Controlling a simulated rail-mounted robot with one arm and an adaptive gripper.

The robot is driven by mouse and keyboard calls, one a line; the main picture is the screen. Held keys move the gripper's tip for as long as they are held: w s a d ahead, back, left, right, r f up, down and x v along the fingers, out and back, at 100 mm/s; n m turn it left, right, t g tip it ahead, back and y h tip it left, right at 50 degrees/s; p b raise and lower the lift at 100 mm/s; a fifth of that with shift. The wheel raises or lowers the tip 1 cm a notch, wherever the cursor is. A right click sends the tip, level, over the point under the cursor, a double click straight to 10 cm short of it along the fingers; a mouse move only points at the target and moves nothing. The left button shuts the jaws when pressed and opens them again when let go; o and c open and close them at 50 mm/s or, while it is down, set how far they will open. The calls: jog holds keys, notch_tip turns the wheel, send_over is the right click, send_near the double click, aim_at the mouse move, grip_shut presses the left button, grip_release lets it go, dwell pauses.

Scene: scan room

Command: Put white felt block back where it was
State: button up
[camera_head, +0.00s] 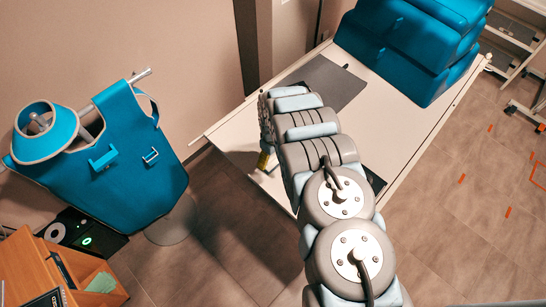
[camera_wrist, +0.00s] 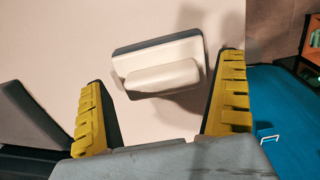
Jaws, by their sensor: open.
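A white block (camera_wrist: 160,75) with a dark edge and a raised rounded bar, likely the white felt block, shows in the wrist view against a pale surface (camera_wrist: 50,45). My gripper (camera_wrist: 163,72) is open, with one yellow finger to the left of the block and one to the right. I see a gap between the block and each finger; I cannot tell how far the block lies beyond the fingertips. In the head view my gripper (camera_head: 265,160) shows only as a bit of yellow beside my arm, over the white table's left end. The block is hidden there.
The white table (camera_head: 415,110) bears a grey mat (camera_head: 325,80) and stacked blue cushions (camera_head: 415,40). A wheeled frame (camera_head: 515,55) stands at the far right. Floor shows around the table.

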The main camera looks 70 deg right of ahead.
aim_at(273, 156)
jog(key=shift+r+b, duration=0.35)
jog(key=shift+r, duration=2.3)
notch_tip(273, 156, up, 4)
jog(key=shift+r+p, duration=0.2)
jog(key=shift+p, duration=0.6)
jog(key=shift+r+p, duration=0.75)
jog(key=shift+r, duration=0.05)
jog(key=shift+w+f, duration=0.1)
